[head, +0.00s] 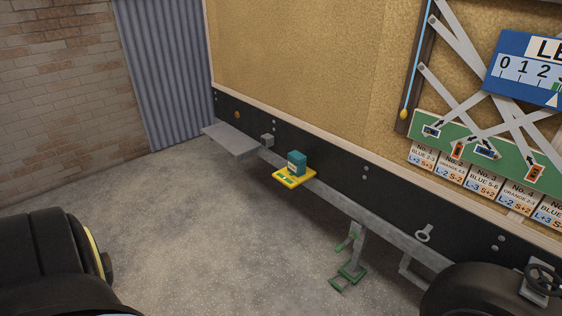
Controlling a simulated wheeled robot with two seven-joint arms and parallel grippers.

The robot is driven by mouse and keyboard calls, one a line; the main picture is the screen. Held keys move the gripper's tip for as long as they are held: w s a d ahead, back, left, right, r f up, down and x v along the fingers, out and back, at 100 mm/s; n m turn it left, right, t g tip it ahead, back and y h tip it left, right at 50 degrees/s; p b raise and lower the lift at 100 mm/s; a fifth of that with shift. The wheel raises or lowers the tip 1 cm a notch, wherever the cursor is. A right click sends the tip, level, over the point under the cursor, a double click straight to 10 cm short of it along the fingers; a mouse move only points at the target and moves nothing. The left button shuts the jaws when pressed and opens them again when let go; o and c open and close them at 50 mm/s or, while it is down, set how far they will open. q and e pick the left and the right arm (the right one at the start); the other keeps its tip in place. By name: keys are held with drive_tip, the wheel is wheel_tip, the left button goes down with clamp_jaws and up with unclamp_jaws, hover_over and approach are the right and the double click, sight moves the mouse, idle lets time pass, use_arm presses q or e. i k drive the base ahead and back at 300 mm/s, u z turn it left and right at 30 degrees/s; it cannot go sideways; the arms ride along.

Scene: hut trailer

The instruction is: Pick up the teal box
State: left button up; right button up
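The teal box (297,163) is small, with a pale label on its front. It stands upright on a small yellow tray (283,182) that juts out from the trailer's lower rail, near the middle of the head view. Neither gripper's fingers show in the head view.
A grey shelf (231,139) sticks out from the rail to the left of the tray. A green-and-grey folding step (347,272) hangs below the rail to the right. The concrete floor (190,220) in front is clear. A brick wall (60,80) stands at the left.

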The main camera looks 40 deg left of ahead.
sight(297, 162)
drive_tip(key=u, duration=1.7)
drive_tip(key=k, duration=0.4)
drive_tip(key=z, duration=0.35)
drive_tip(key=i, duration=0.3)
